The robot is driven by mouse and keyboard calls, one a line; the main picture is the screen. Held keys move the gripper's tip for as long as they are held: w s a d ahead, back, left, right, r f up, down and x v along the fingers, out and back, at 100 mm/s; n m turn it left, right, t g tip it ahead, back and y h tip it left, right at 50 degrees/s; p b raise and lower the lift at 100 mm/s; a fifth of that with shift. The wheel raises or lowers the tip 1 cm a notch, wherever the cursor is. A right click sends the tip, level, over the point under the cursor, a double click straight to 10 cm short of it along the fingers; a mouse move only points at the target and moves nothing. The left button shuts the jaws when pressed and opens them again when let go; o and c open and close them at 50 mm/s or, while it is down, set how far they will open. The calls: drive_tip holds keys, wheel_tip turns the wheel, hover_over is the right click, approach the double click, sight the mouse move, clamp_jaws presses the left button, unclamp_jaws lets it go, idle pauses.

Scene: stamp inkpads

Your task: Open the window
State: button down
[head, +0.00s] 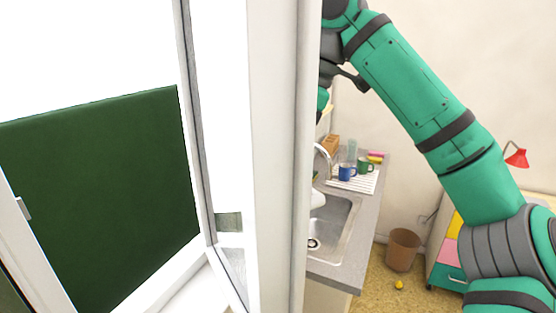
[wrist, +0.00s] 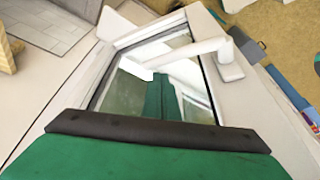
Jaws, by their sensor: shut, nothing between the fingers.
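The window sash (head: 277,150) has a white frame and stands nearly edge-on in the head view. It appears swung into the room, at an angle to the window opening (head: 160,285) on the left. In the wrist view the sash frame (wrist: 92,75) surrounds reflecting glass. A white lever handle (wrist: 190,50) sits on the sash there, with its mount at the right. My gripper (wrist: 155,125) shows as a green body with a dark edge low in the wrist view. It is shut and empty, apart from the handle. In the head view the sash hides its tip.
Behind the sash is a counter with a sink (head: 335,235), a blue mug (head: 346,173) and a green mug (head: 366,165). A brown bin (head: 402,250) and a drawer unit (head: 447,250) stand on the floor. Open floor shows around the bin.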

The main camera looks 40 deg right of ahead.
drive_tip(key=v, duration=0.7)
drive_tip(key=shift+d+r, duration=0.1)
drive_tip(key=shift+r, duration=0.1)
drive_tip(key=shift+w, duration=0.1)
